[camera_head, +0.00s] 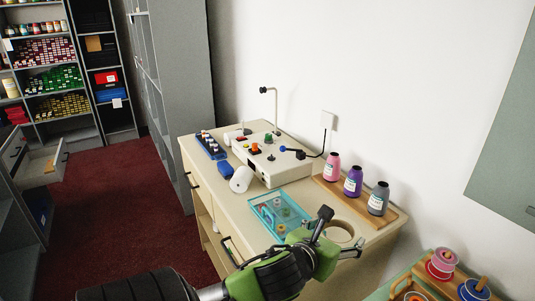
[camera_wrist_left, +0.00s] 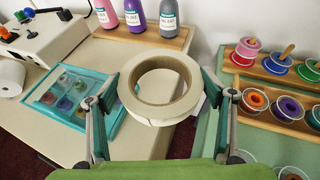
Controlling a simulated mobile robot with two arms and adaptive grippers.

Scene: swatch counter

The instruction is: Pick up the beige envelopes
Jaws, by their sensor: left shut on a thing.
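I cannot make out any beige envelopes in either view. My left gripper (camera_head: 338,233) reaches over the front right part of the counter. In the left wrist view, the fingers (camera_wrist_left: 160,92) are shut on a cream tape roll (camera_wrist_left: 186,68), one on each side of it. The roll (camera_head: 340,230) shows partly behind the gripper in the head view. Whether it touches the counter is unclear. My right gripper is not in view.
The beige counter (camera_head: 217,196) holds a teal tray (camera_head: 254,205), a white device (camera_head: 283,169), a white roll (camera_head: 241,179) and bottles on a wooden stand (camera_head: 329,186). Spools on wooden racks (camera_wrist_left: 264,69) stand to the right. Shelves (camera_head: 40,60) stand far left.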

